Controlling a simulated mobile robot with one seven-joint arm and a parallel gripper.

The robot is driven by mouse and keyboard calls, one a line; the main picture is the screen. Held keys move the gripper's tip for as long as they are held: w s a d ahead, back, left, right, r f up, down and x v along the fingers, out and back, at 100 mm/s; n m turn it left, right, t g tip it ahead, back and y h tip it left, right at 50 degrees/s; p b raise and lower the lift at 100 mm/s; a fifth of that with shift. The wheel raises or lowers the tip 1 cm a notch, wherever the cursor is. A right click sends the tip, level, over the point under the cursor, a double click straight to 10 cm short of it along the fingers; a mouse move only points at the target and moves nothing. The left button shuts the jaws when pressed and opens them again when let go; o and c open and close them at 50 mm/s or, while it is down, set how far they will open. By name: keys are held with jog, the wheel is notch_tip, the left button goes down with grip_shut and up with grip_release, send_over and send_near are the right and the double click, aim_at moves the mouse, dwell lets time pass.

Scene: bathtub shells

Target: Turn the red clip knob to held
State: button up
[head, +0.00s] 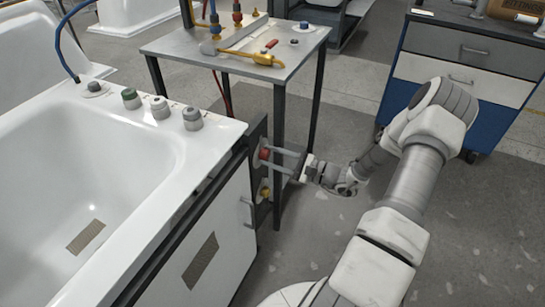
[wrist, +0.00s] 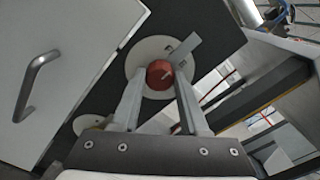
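The red clip knob (head: 264,154) is on the dark end panel of the bathtub shell, below the tub's right corner. In the wrist view the red knob (wrist: 159,74) sits on a round pale plate (wrist: 147,57), with a grey metal tab (wrist: 185,46) at its upper right. My gripper (head: 275,157) reaches in from the right, its fingers pointing at the knob. In the wrist view my gripper (wrist: 157,95) has its two fingers apart, one on each side of the knob. I cannot tell whether either finger touches it.
A yellow-brown knob (head: 265,192) is below the red one. A white door (head: 215,240) with a handle (head: 249,212) is on the left. A metal side table (head: 290,50) with dark legs stands close behind my gripper. A blue drawer cabinet (head: 455,70) is at the back right.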

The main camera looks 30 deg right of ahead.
grip_shut()
jog(key=shift+r+m+p, duration=0.15)
jog(key=shift+m+p, duration=1.2)
jog(key=shift+m, duration=0.05)
jog(key=m+p, duration=0.3)
jog(key=m, duration=0.1)
jog(key=shift+m, duration=0.3)
jog(key=m+p, duration=0.2)
jog(key=m, duration=0.3)
jog(key=shift+d, duration=0.1)
jog(key=m+p, duration=0.2)
jog(key=m, duration=0.3)
jog(key=shift+m, duration=0.3)
jog(key=shift+f, duration=0.2)
